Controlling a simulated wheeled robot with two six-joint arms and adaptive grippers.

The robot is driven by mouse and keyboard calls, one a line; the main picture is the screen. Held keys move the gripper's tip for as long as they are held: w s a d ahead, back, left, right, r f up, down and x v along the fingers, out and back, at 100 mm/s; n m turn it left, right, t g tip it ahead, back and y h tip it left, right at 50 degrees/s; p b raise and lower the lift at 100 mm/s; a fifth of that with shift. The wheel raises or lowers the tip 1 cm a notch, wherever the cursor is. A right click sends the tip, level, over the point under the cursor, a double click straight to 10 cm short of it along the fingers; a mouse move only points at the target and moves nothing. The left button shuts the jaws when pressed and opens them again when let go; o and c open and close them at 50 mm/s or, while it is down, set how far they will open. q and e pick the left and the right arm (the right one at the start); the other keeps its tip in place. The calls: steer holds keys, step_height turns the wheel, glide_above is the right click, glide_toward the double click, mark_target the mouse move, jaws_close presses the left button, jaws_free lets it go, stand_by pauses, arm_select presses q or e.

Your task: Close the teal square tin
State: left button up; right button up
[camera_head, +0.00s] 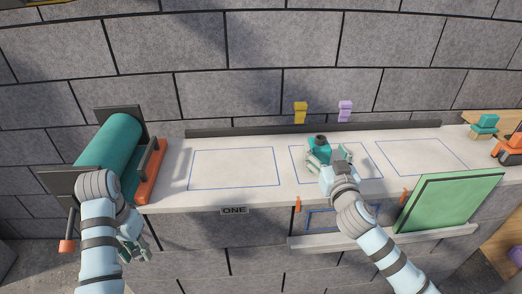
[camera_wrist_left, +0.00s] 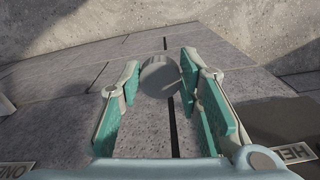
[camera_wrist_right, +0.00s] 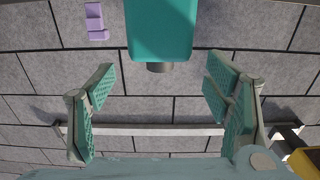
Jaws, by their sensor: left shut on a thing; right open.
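The teal square tin (camera_head: 321,142) stands on the white counter at the middle blue outline, with a dark round neck on top. In the right wrist view the teal tin (camera_wrist_right: 160,28) shows with its grey neck towards me. My right gripper (camera_head: 330,158) is open at the tin; its fingers are apart and the tin shows just beyond their tips. My left gripper (camera_head: 133,242) is low in front of the counter's left end. In the left wrist view it is shut on a grey round piece (camera_wrist_left: 160,76), which looks like a cap.
A teal roller (camera_head: 112,145) and an orange block (camera_head: 150,180) stand at the left end. A green panel (camera_head: 450,200) leans at the front right. Yellow (camera_head: 300,112) and purple (camera_head: 345,110) pieces are at the back. The left outlined area (camera_head: 235,168) is clear.

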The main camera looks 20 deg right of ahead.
mark_target(322, 144)
arm_select(q)
steer(key=shift+f+b, duration=0.35)
steer(key=shift+f, duration=0.05)
arm_select(e)
steer(key=x, duration=0.5)
steer(key=shift+w+f, duration=0.2)
steer(key=shift+f, duration=0.05)
steer(key=shift+s+r, duration=0.1)
